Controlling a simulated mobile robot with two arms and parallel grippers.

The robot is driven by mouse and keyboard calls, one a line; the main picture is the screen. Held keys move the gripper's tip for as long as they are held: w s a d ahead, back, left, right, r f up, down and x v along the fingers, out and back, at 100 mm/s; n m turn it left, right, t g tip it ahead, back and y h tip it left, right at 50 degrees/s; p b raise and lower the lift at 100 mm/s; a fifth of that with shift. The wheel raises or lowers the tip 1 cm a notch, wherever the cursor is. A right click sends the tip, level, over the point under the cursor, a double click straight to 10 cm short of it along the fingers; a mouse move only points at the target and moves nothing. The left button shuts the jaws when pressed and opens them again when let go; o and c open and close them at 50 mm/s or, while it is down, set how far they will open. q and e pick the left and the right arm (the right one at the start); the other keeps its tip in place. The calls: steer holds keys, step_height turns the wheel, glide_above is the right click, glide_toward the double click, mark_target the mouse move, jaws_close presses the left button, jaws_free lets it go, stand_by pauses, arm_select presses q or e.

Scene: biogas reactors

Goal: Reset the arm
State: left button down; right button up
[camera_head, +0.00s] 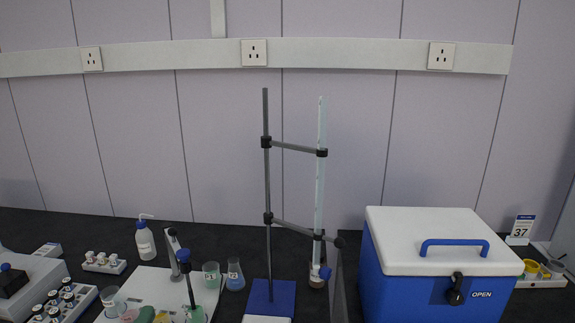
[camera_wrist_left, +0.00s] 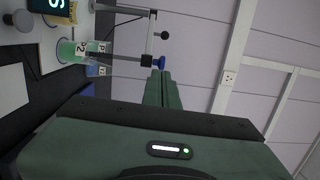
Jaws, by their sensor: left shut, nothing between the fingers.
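My left gripper (camera_wrist_left: 163,75) shows in the left wrist view, with its green fingers pressed together and nothing between them. Beyond its fingertips are a grey stand rod and a blue knob (camera_wrist_left: 159,63); I cannot tell whether they touch. In the head view, a green shape (camera_head: 146,314) lies at the bottom edge, but I cannot tell whether it is part of my gripper. My right gripper is not in either view.
A tall stand (camera_head: 267,190) holds an upright glass tube (camera_head: 320,170). A blue-and-white cooler (camera_head: 430,265) fills the right. A wash bottle (camera_head: 145,240) and vial racks (camera_head: 103,263) are at left.

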arm_select(q)
steer(key=s+a+f+n+g+y, duration=0.1)
steer(key=s+f+n+g, duration=0.35)
steer(key=f+n, duration=0.2)
steer(key=s+f+n+g+y, duration=0.2)
steer(key=s+f+n+g, duration=0.3)
steer(key=f, duration=0.3)
steer(key=s+d+f+n+g+h, duration=0.2)
steer(key=s+d+f+g, duration=0.15)
steer(key=s, duration=0.35)
steer(key=s+d+f+n+g+h, duration=0.25)
steer(key=s+d+f, duration=0.2)
steer(key=s, duration=0.25)
step_height(320, 180, down, 28)
steer(key=s, duration=0.3)
steer(key=s+a+f+g, duration=0.2)
steer(key=s+a+f, duration=0.1)
steer(key=s+f, duration=1)
steer(key=shift+s+a+f+m+y, duration=0.15)
steer(key=shift+s+f+m+y, duration=0.25)
steer(key=shift+s, duration=0.85)
